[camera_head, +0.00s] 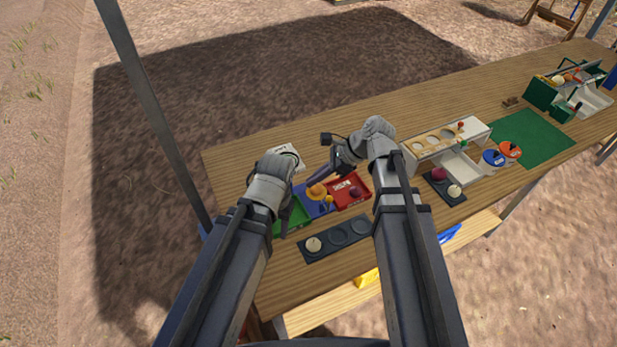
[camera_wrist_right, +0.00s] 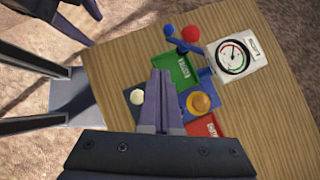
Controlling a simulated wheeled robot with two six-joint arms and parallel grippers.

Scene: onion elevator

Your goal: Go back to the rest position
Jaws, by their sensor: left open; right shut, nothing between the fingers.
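My left gripper (camera_head: 284,220) is the lower one in the head view. It hangs in front of the green tray (camera_head: 297,216), its fingers small and partly dark against it.
Blue (camera_head: 313,207) and red (camera_head: 350,190) trays lie below the grippers. A black three-well holder (camera_head: 336,239) with a pale onion (camera_head: 313,244) is in front. Right are a white box (camera_head: 462,167), a green mat (camera_head: 535,135) and a green toolbox (camera_head: 544,95). The table's back left is clear.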

